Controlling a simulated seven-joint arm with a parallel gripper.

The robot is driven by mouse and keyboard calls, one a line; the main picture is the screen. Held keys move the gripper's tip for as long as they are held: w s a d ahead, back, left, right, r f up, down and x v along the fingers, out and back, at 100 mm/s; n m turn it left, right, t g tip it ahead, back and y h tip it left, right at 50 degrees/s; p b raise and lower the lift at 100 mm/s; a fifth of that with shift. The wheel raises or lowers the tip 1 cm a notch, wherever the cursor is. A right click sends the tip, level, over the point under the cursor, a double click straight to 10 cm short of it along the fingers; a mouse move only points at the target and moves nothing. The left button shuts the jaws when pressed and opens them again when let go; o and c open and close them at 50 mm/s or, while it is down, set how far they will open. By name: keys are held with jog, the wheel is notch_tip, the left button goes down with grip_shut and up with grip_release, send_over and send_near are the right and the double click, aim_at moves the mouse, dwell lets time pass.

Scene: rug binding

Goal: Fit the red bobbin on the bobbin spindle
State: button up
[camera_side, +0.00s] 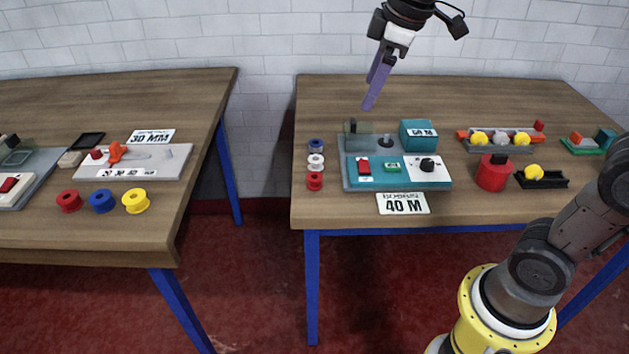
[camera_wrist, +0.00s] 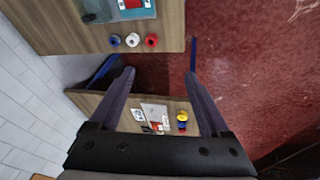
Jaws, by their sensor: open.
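A red bobbin (camera_side: 315,181) lies at the left edge of the right table, in front of a white bobbin (camera_side: 316,161) and a blue bobbin (camera_side: 316,145). The red bobbin also shows in the wrist view (camera_wrist: 152,41). A small dark upright post, apparently the bobbin spindle (camera_side: 387,143), stands on the grey and teal machine (camera_side: 348,183) right of the bobbins. My gripper (camera_side: 368,105) is open and empty, high above the back of the right table. Its spread fingers show in the wrist view (camera_wrist: 159,74), well away from the bobbins.
A teal box (camera_side: 418,134) and a translucent guard (camera_side: 358,138) rise from the machine. A red cylinder (camera_side: 493,172) and a black tray (camera_side: 541,180) stand to its right. The left table (camera_side: 60,100) holds another red bobbin (camera_side: 68,201) and a white board (camera_side: 175,165). A gap separates the tables.

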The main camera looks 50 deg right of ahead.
jog(key=w+f+n+g, duration=0.1)
jog(key=w+f, duration=0.3)
jog(key=w, duration=0.3)
jog(key=g, duration=0.2)
send_near(315, 175)
jog(key=f, duration=0.3)
jog(key=shift+s+a+f+g, duration=0.2)
jog(key=shift+a+f+g, duration=0.05)
jog(key=shift+a+g, duration=0.15)
jog(key=shift+w+f, duration=0.1)
jog(key=shift+f, duration=1.35)
jog(key=shift+w+f, duration=0.15)
jog(key=shift+f, duration=1.3)
jog(key=shift+c, duration=0.2)
grip_shut()
jog(key=shift+r, duration=0.1)
